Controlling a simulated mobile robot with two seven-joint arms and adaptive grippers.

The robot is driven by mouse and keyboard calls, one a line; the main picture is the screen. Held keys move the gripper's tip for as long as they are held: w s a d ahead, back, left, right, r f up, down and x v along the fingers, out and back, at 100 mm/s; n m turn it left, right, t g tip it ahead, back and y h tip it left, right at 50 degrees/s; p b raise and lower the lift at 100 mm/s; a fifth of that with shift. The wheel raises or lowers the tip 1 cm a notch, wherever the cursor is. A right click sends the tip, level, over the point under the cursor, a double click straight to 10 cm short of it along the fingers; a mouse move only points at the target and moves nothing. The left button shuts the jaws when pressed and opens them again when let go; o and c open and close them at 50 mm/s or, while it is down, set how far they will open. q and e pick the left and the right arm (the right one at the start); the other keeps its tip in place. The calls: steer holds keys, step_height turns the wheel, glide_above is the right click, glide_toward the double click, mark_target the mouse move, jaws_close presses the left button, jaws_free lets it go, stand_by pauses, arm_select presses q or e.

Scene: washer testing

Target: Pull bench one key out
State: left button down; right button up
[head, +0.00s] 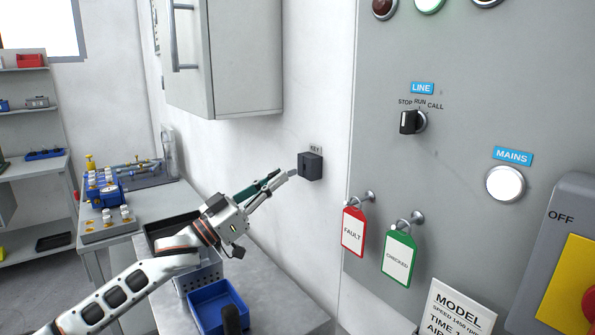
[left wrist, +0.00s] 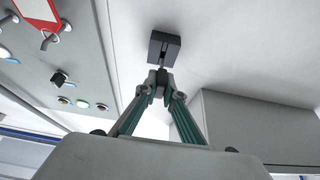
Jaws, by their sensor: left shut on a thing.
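The black key block (head: 311,167) is fixed to the white wall under a small "KEY" label (head: 315,149). My left gripper (head: 289,175) is right in front of it, its fingertips pointing at the block's face. In the left wrist view the dark block (left wrist: 166,47) is straight ahead of my left gripper (left wrist: 160,84), whose fingers are closed together. A small grey key end (left wrist: 161,70) shows between the fingertips and the block's slot. The key is mostly hidden by the fingers, and how deep it sits cannot be told.
A grey panel (head: 450,70) on the right bears a line switch (head: 411,122), a mains lamp (head: 505,184) and hanging red (head: 353,231) and green (head: 398,257) tags. A wall cabinet (head: 245,60) is above. A blue bin (head: 216,303) stands on the bench below.

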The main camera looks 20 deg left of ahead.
mark_target(269, 177)
arm_select(q)
steer(key=s+a, duration=0.2)
steer(key=s, duration=0.1)
steer(key=s+a+f, duration=0.1)
steer(key=s, duration=0.1)
steer(key=shift+s+a+r, duration=0.1)
steer(key=shift+s+a, duration=0.2)
steer(key=shift+s, duration=0.2)
